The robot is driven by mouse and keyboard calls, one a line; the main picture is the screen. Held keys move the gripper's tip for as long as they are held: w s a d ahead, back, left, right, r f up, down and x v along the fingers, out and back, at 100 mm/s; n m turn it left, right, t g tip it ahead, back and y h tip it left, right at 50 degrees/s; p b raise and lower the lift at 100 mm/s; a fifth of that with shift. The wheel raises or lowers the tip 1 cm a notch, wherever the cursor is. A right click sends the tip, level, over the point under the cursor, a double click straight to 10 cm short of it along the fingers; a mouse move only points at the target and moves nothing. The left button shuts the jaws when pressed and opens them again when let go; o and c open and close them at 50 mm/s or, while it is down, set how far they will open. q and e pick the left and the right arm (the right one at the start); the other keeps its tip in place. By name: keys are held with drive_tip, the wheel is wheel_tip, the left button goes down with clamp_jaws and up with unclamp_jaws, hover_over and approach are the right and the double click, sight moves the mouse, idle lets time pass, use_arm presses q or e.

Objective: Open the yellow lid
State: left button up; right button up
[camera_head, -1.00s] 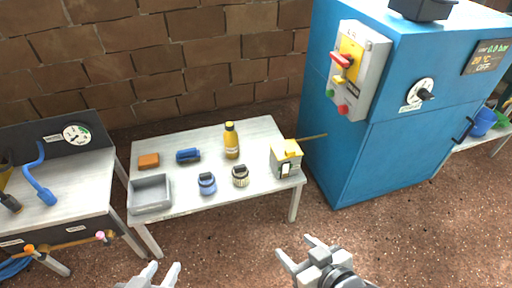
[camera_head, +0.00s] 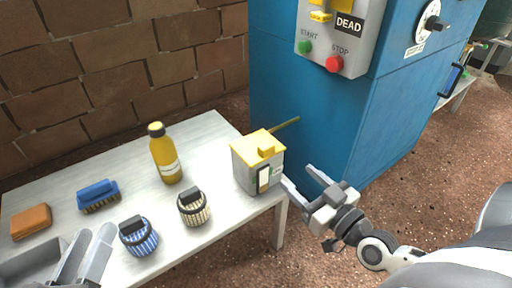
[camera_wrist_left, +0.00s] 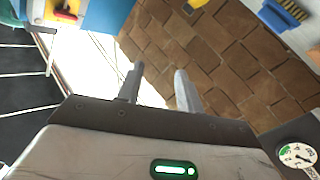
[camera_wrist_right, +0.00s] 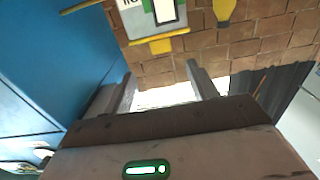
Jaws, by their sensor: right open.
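The yellow lid (camera_head: 258,145) lies closed on a small grey box (camera_head: 245,175) at the right end of the white table. A raised yellow tab stands on the lid, and a pale plate is on the box's front. In the right wrist view the lid (camera_wrist_right: 160,38) shows at the top, beyond the fingertips. My right gripper (camera_head: 298,176) is open and empty, just right of the box and apart from the lid. My left gripper (camera_head: 92,238) is open and empty over the front left of the table; its fingers (camera_wrist_left: 158,75) are apart in the left wrist view.
On the white table (camera_head: 215,135) stand a yellow bottle (camera_head: 166,158), a blue brush (camera_head: 98,195), an orange block (camera_head: 31,221), a blue ribbed plug (camera_head: 140,240), a beige ribbed plug (camera_head: 194,210) and a grey tray (camera_head: 30,265). A blue cabinet (camera_head: 310,120) rises behind the box. An olive rod (camera_head: 285,125) sticks out behind the box.

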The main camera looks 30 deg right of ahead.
sight(263, 145)
drive_tip(key=w, duration=1)
drive_tip(key=w+a, duration=0.1)
drive_tip(key=w, duration=0.3)
drive_tip(key=shift+w+a, duration=0.1)
drive_tip(key=shift+w, duration=0.3)
clamp_jaws()
drive_tip(key=shift+r, duration=0.15)
